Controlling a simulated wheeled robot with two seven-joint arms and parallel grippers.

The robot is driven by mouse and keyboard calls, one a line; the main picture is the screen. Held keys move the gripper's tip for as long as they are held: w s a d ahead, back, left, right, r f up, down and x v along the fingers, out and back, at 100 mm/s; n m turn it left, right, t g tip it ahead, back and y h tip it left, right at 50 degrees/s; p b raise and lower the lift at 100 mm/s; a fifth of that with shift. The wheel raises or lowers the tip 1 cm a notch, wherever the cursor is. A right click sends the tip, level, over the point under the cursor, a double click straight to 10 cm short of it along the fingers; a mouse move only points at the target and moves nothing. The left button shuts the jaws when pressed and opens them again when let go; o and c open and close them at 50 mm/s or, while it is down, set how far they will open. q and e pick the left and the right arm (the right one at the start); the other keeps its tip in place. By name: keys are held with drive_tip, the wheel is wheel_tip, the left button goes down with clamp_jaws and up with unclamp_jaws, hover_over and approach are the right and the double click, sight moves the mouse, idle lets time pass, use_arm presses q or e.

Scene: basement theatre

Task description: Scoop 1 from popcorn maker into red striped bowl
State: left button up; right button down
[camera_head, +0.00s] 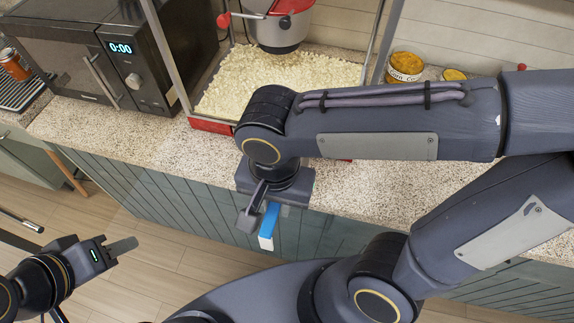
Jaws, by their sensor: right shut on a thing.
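The popcorn maker stands on the counter at the upper middle, its red base (212,126) partly behind my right arm. Popcorn (262,78) covers its floor below the hanging kettle (278,33). My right gripper (258,214) is in front of the counter's front edge, below the popcorn maker in the picture, shut on a blue and white object (269,228). Most of that object is hidden; I cannot tell whether it is a scoop. My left gripper (121,247) is low at the left, over the floor, with no object seen in it; its opening is unclear. No red striped bowl shows.
A black microwave (85,62) stands left of the popcorn maker. A corn tin (405,68) and a small yellow-topped container (454,74) stand to its right. An orange can (15,64) is at the far left. Speckled counter (150,140) is clear in front of the microwave.

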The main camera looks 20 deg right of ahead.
drive_tip(key=shift+w+d, duration=0.15)
drive_tip(key=shift+w, duration=0.1)
drive_tip(key=shift+w, duration=0.1)
